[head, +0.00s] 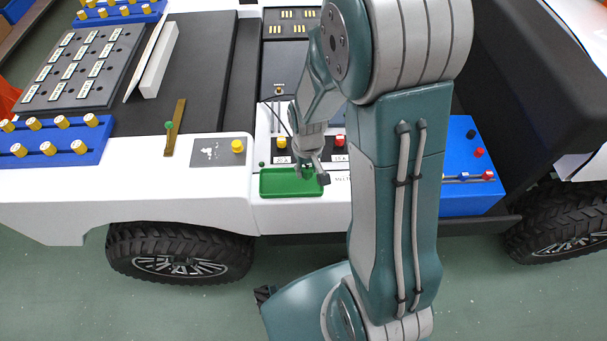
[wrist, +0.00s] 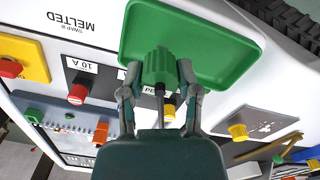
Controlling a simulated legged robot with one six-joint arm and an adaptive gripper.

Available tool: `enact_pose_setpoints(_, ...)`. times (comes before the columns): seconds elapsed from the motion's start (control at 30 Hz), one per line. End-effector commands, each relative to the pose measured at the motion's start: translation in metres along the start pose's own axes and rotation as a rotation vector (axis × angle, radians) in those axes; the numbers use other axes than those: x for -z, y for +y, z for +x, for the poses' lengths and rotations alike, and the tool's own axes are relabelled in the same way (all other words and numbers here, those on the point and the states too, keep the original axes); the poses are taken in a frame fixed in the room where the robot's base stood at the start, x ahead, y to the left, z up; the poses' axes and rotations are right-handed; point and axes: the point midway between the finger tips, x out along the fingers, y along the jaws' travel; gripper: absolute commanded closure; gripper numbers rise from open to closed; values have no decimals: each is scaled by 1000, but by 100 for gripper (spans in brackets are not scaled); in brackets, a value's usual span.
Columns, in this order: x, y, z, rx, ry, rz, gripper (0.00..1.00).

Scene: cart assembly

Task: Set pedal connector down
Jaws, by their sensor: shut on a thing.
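My gripper (head: 311,173) is over the right part of a shallow green tray (head: 272,184) on the white cart edge. In the wrist view my gripper (wrist: 158,78) has its two fingers closed on the sides of a green ribbed connector (wrist: 157,65), with a thin grey stem or cable below it. The green tray (wrist: 205,48) lies just behind the connector there. I cannot tell whether the connector touches the tray floor. In the head view the connector is mostly hidden by my gripper.
Beside the tray are a yellow knob (head: 282,142) and a red knob (head: 340,141). A grey plate with a yellow knob (head: 237,146) is to the left. A blue panel (head: 465,202) stands right of my arm. The tray's left part is empty.

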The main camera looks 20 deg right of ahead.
Motion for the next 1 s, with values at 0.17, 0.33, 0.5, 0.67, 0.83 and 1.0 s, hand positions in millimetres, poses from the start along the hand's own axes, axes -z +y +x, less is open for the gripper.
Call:
enact_pose_setpoints(0.17, 8, -5, 14, -1, -2, 1, 100)
enact_pose_setpoints(0.33, 7, -6, 36, -3, -2, 1, 100)
enact_pose_setpoints(0.5, 7, -6, 40, -3, 1, 1, 100)
enact_pose_setpoints(0.67, 7, -6, 40, -2, 1, 1, 100)
enact_pose_setpoints(0.83, 7, -5, 42, -2, 1, 2, 22)
enact_pose_setpoints(1.0, 7, -6, 42, -3, 1, 1, 22)
